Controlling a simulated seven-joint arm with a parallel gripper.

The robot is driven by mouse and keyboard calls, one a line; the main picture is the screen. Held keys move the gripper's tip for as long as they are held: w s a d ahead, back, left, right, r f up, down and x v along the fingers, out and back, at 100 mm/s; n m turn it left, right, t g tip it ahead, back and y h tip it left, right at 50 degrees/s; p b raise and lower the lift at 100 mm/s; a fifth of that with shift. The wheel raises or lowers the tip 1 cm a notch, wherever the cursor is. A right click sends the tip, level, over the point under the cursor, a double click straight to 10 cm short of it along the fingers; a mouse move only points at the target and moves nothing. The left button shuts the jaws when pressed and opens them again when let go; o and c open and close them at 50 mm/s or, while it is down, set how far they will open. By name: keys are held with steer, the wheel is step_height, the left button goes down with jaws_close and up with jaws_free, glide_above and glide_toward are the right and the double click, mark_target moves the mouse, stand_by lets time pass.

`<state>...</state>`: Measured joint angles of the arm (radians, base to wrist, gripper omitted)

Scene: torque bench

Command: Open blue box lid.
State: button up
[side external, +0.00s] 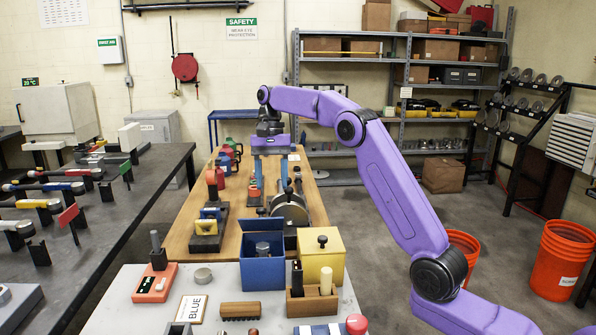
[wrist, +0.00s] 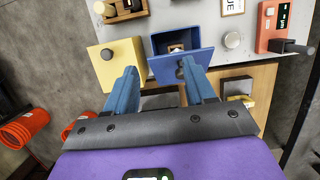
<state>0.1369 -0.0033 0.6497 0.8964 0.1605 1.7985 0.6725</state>
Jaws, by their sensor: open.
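The blue box (side external: 262,274) stands on the light bench in the side view, left of the yellow box. Its lid (side external: 262,224) is raised at the back edge, and the box mouth is open. In the wrist view the blue box (wrist: 181,29) shows a small light item (wrist: 176,47) inside. The lid (wrist: 200,62) is tilted outward toward my gripper, with a dark knob. My gripper (side external: 270,180) is open and empty, above the wooden table behind the box. In the wrist view my gripper (wrist: 158,69) has its right finger overlapping the lid; contact cannot be told.
The yellow box (side external: 322,262), with a dark knob on top, stands right beside the blue one. A BLUE card (side external: 190,308), an orange device (side external: 155,284) and a wooden holder (side external: 312,302) are near. Padlocks and tools crowd the wooden table (side external: 190,235).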

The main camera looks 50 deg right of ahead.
steer(key=s+r, duration=0.4)
steer(key=s, duration=0.5)
steer(key=shift+a, duration=0.35)
steer(key=shift+c, duration=0.3)
steer(key=c, duration=0.5)
steer(key=shift+a+f+n, duration=0.1)
steer(key=shift+n, duration=0.3)
jaws_close()
steer(key=n+t+h, duration=0.2)
steer(key=n+t, duration=0.8)
steer(key=n, duration=0.7)
glide_toward(260, 218)
step_height(260, 218, down, 4)
steer(key=w+a, duration=0.1)
steer(key=w, duration=0.2)
steer(key=w+d, duration=0.1)
steer(key=shift+d+f, duration=0.1)
steer(key=shift+f, duration=0.2)
steer(key=shift+w+d+r, duration=0.1)
steer(key=shift+w+d, duration=0.3)
steer(key=shift+w, duration=0.05)
